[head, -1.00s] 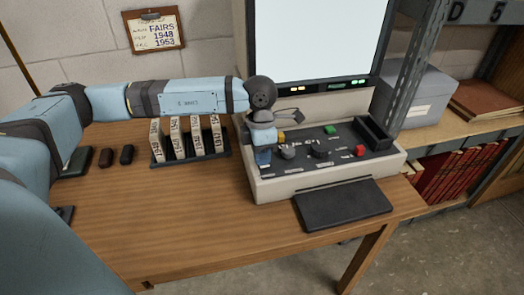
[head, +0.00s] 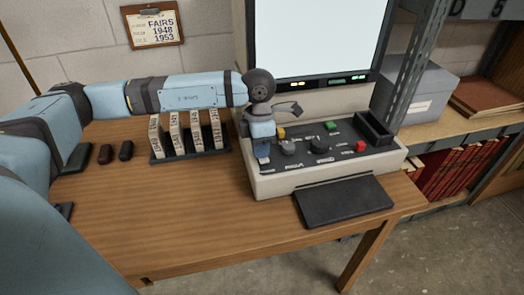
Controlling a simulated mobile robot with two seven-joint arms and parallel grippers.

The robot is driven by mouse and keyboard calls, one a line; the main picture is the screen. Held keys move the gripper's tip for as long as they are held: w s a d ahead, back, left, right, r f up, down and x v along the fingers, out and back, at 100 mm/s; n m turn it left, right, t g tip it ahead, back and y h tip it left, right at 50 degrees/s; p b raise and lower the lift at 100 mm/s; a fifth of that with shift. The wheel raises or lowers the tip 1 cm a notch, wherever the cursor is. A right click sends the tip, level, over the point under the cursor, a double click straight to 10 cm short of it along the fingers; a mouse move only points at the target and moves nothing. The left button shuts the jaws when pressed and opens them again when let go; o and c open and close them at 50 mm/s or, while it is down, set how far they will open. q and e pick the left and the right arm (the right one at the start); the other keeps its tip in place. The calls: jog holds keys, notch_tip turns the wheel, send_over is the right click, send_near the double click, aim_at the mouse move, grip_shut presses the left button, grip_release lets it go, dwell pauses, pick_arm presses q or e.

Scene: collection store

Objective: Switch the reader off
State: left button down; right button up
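The reader (head: 262,185) is a beige machine on the wooden table, with a large pale lit screen (head: 315,35). Small lights glow on the strip under the screen. Its dark sloping panel carries a yellow button (head: 281,132), a green button (head: 331,126), a red button (head: 361,146) and two black knobs (head: 288,148) (head: 321,145). My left gripper (head: 263,160) points down over the panel's left end, left of the yellow button and the nearer knob. It hides that corner of the panel. Its fingers are too small to judge, and contact is unclear. My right gripper is out of view.
A dark rack with several labelled boxes (head: 176,136) stands left of the reader, beside two small dark objects (head: 126,151). A black tray (head: 344,201) juts from the reader's front. A metal shelf post (head: 412,70) rises at the right. The table's front left is clear (head: 170,215).

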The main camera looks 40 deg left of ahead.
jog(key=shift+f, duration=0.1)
pick_arm(q)
jog(key=r+p, duration=0.2)
jog(key=r, duration=0.1)
jog(key=r+p, duration=0.1)
jog(key=r, duration=0.1)
jog(key=shift+w+a, duration=0.3)
jog(key=shift+a, duration=0.05)
notch_tip(320, 180, up, 9)
jog(key=shift+w+a, duration=0.4)
jog(key=shift+a, duration=0.05)
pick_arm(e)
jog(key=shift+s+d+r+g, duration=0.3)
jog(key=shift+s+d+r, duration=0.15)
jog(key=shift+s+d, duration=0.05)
pick_arm(q)
jog(key=shift+s+d+r+p, duration=0.15)
jog(key=shift+s+d+p, duration=0.4)
jog(key=shift+p, duration=0.05)
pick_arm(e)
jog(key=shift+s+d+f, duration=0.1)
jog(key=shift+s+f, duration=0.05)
